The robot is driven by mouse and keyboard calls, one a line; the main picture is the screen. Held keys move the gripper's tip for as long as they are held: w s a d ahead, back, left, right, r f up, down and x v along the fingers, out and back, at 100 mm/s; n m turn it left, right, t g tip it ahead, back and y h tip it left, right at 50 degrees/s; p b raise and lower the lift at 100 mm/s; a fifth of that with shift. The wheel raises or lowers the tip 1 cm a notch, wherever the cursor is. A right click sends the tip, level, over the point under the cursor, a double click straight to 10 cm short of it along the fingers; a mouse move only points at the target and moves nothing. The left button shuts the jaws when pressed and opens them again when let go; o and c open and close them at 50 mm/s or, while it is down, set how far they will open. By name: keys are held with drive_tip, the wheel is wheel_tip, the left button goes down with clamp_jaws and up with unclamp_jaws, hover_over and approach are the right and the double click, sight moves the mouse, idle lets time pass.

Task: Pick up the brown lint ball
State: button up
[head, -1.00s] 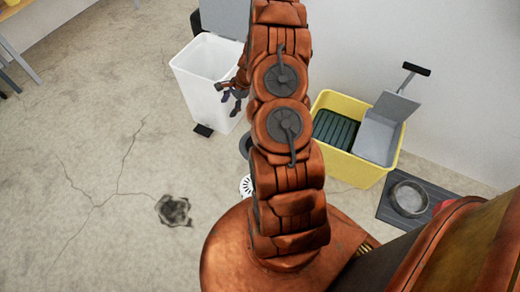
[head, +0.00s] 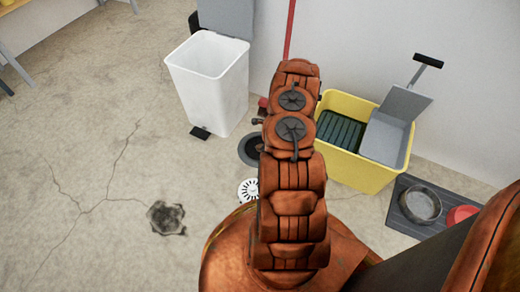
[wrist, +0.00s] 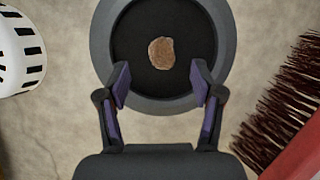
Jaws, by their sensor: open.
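The brown lint ball (wrist: 161,53) lies inside a dark round dish (wrist: 222,30) in the wrist view. My gripper (wrist: 160,68) is open and empty, its two purple-padded fingers spread over the near part of the dish. The lint ball sits just beyond the fingertips, about midway between them, and nothing touches it. In the head view, the dark round dish (head: 246,150) shows on the floor just left of my arm, which partly covers it. The lint ball and my fingers cannot be made out there.
A brush with dark bristles (wrist: 283,98) lies right of the dish. A white slotted round piece (head: 249,190) is on the floor to its left. A white bin (head: 212,90) and a yellow bucket (head: 350,170) stand behind. Cracked floor at left is open.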

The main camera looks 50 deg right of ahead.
drive_tip(key=shift+b+x, duration=1.4)
drive_tip(key=shift+x, duration=1.3)
drive_tip(key=shift+s+d+f, duration=0.1)
drive_tip(key=shift+d, duration=0.1)
drive_tip(key=c, duration=0.8)
